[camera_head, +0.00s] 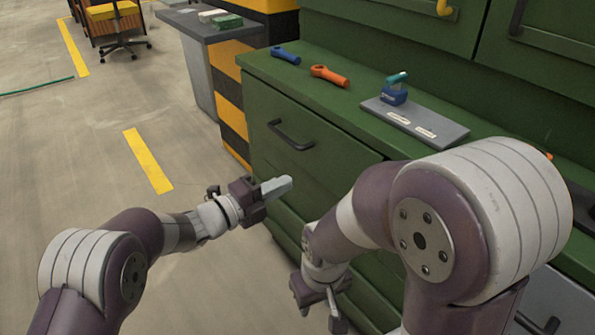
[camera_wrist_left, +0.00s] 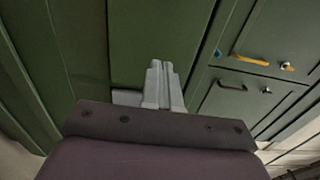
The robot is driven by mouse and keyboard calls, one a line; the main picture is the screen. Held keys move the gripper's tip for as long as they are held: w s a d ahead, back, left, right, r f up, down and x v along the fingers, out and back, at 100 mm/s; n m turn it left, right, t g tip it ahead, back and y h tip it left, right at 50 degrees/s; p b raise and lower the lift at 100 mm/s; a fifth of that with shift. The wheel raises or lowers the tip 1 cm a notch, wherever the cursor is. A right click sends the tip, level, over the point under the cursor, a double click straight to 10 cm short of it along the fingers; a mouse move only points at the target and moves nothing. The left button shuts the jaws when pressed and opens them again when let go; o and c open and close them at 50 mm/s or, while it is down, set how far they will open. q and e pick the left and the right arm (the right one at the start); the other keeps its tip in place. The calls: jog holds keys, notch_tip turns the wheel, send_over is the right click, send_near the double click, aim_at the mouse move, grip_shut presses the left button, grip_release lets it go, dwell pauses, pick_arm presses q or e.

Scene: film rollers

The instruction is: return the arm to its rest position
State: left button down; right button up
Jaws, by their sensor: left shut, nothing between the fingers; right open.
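My left gripper (camera_head: 279,187) is shut and empty, in front of the green cabinet's drawers and below the counter top. In the left wrist view its two grey fingers (camera_wrist_left: 158,68) lie together against a green background. My right gripper (camera_head: 320,296) is lower in the head view, beside the lower cabinet front. It is open and holds nothing. Its arm covers much of the right part of the head view.
The green counter (camera_head: 345,110) carries a blue tool (camera_head: 285,55), an orange tool (camera_head: 329,75) and a grey plate (camera_head: 415,122) with a blue and teal piece (camera_head: 394,92). A drawer handle (camera_head: 290,135) sticks out nearby.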

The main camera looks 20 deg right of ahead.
pick_arm(q)
jog(key=w+a+f+n+t+y, duration=0.2)
jog(key=a+f+n+t+y, duration=0.1)
jog(key=a+f+n+y, duration=1.15)
jog(key=s+a+r+n+g+y, duration=0.25)
jog(key=s+a+n+g, duration=0.45)
jog(key=s+a+n, duration=1.25)
jog(key=s+a+r+p, duration=0.1)
jog(key=s+r+p, duration=0.1)
jog(key=r+p, duration=1.6)
jog(key=s+a+r+m+p, duration=0.1)
jog(key=a+r+p, duration=0.1)
jog(key=r+p, duration=1.7)
jog(key=shift+s+a+r+t, duration=0.2)
jog(key=shift+s+r+t, duration=0.2)
jog(key=shift+r, duration=0.45)
